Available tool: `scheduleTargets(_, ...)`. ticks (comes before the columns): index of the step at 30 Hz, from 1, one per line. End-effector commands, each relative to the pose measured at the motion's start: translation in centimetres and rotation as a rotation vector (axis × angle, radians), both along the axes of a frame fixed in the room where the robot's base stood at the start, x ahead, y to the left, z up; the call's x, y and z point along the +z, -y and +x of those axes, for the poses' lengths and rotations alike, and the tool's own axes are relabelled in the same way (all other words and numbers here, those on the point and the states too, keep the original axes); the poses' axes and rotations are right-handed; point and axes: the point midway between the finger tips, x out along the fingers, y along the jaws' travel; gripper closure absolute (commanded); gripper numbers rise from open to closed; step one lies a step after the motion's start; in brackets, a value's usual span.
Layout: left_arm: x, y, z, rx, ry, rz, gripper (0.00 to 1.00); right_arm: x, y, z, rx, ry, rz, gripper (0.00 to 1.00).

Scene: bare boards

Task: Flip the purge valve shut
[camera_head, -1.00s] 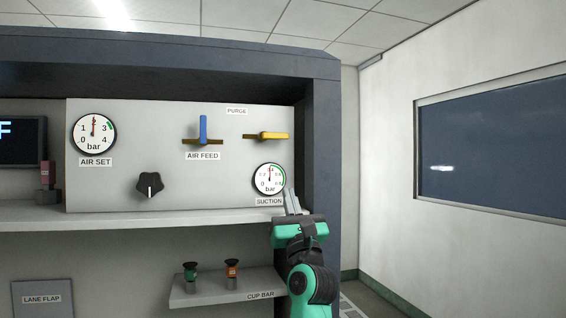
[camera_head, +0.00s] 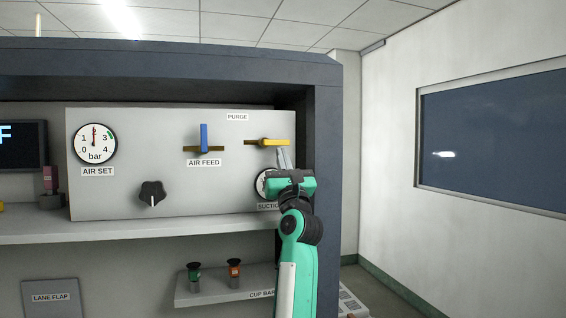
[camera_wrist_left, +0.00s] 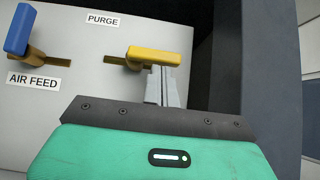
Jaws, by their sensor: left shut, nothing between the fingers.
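The purge valve has a yellow lever (camera_head: 270,142) on the grey panel under the PURGE label (camera_head: 237,117). The lever lies level, its free end pointing right; the wrist view also shows it (camera_wrist_left: 155,55). My left gripper (camera_head: 283,156) is shut and empty, its fingers pointing up just below the lever's right part. In the wrist view the closed fingertips (camera_wrist_left: 162,73) sit at the lever's lower edge, partly overlapped by it. I cannot tell whether they touch it. My right gripper is not in view.
A blue air feed lever (camera_head: 204,137) stands upright to the left. The suction gauge (camera_head: 261,184) is partly hidden behind my gripper. A black knob (camera_head: 152,193) and the air set gauge (camera_head: 94,143) are further left. The dark frame post (camera_head: 322,140) stands close on the right.

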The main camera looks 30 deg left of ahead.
Motion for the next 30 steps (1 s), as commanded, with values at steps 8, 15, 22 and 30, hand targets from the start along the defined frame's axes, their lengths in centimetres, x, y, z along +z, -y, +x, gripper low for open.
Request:
scheduleTargets(8, 0.0, 0.0, 0.0, 0.0, 0.0, 0.0, 1.0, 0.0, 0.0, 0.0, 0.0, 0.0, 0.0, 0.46)
scheduleTargets(15, 1.4, 0.6, 0.6, -0.001, 0.002, 0.0, 1.0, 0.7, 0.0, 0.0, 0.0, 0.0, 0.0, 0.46)
scheduleTargets(22, 1.2, 0.6, 0.7, 0.0, 0.001, 0.001, 1.0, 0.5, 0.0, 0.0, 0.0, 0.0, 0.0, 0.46)
scheduleTargets(30, -0.6, 1.7, -0.1, -0.002, 0.0, -0.001, 1.0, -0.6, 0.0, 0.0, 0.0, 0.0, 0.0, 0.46)
